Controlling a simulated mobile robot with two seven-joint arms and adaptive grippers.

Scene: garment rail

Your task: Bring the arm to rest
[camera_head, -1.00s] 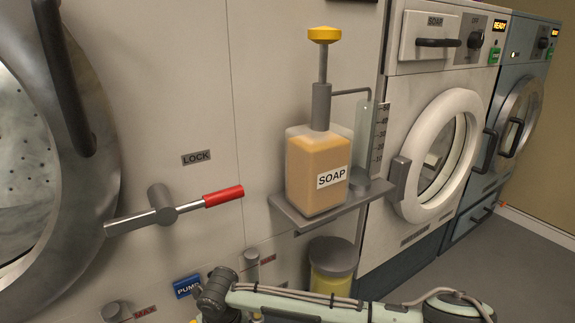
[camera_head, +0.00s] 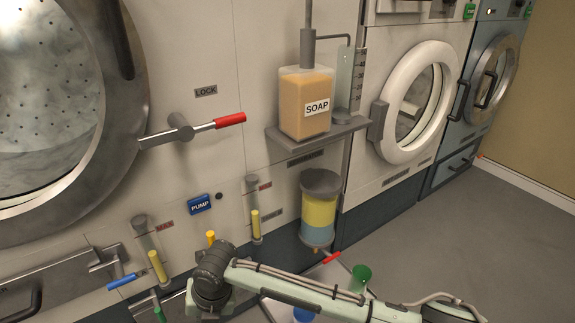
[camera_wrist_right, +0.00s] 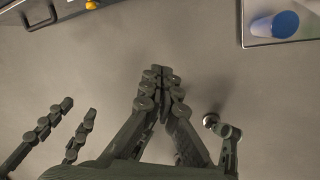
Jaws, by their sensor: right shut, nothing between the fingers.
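My right arm (camera_head: 300,289) lies across the bottom of the head view, coming in from the right, with a dark joint (camera_head: 212,275) at its left end. Its gripper cannot be made out there. In the right wrist view my right gripper (camera_wrist_right: 160,75) has its fingertips together, with nothing between them, over a plain grey floor. More dark finger-like parts (camera_wrist_right: 65,130) show at the left of that view. I cannot tell whether they belong to my left gripper. No left arm shows in the head view.
A large machine front carries a red-tipped lock handle (camera_head: 230,120), a PUMP button (camera_head: 199,204) and yellow-handled valves. A soap dispenser (camera_head: 304,115) stands on a shelf (camera_head: 322,140). A tray (camera_wrist_right: 247,42) holds a blue-topped container (camera_wrist_right: 277,25). Floor (camera_head: 440,235) at right is clear.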

